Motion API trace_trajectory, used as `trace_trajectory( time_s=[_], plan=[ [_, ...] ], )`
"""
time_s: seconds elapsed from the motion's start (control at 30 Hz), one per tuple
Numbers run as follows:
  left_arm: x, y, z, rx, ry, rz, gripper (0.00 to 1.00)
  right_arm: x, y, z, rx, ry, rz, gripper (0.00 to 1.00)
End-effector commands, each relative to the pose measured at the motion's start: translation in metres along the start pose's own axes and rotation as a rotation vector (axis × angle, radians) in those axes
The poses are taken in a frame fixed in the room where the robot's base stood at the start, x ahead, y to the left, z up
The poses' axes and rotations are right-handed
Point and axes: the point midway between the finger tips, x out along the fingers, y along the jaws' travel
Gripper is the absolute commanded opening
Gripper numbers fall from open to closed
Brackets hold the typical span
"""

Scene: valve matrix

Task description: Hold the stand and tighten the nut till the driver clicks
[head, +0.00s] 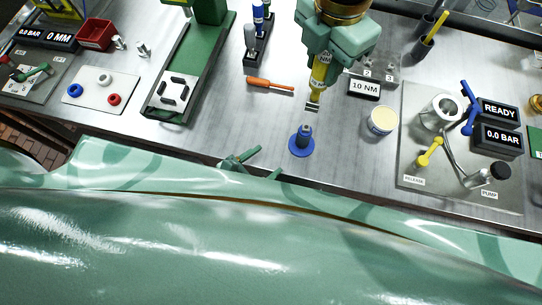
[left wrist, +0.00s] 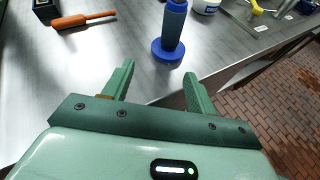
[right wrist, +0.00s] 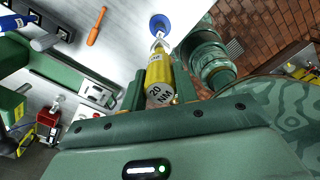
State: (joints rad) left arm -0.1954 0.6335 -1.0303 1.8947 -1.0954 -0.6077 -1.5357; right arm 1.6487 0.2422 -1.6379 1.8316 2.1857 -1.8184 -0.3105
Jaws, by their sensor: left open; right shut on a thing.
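The blue stand (head: 301,146) has a round base and stands upright near the table's front edge. It also shows in the left wrist view (left wrist: 169,38), ahead of my left fingers and apart from them. A small greyish top shows on it; I cannot make out the nut. My left gripper (head: 260,162) is open and empty at the table's edge, left of the stand. My right gripper (head: 321,58) is shut on the yellow driver (head: 319,76), marked 20 NM in the right wrist view (right wrist: 159,82). The driver points down, its metal tip above and behind the stand, apparently not touching.
An orange screwdriver (head: 270,83) lies behind the stand. A sign (head: 364,88) reads 10 NM. A cream-lidded tub (head: 382,121) stands to the right, before a grey pump plate (head: 415,165). A green fixture (head: 185,85) stands left. Table around the stand is clear.

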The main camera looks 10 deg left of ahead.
Motion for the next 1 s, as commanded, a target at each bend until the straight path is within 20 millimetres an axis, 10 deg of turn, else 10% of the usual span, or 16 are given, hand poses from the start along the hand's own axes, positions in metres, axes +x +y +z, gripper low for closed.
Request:
trace_trajectory(
  time_s=[1.0],
  plan=[
    [0.129, -0.015, 0.027, -0.106, -0.033, -0.041, 0.58, 0.0, 0.0, 0.0, 0.0, 0.0, 0.0, 0.0]
  ],
)
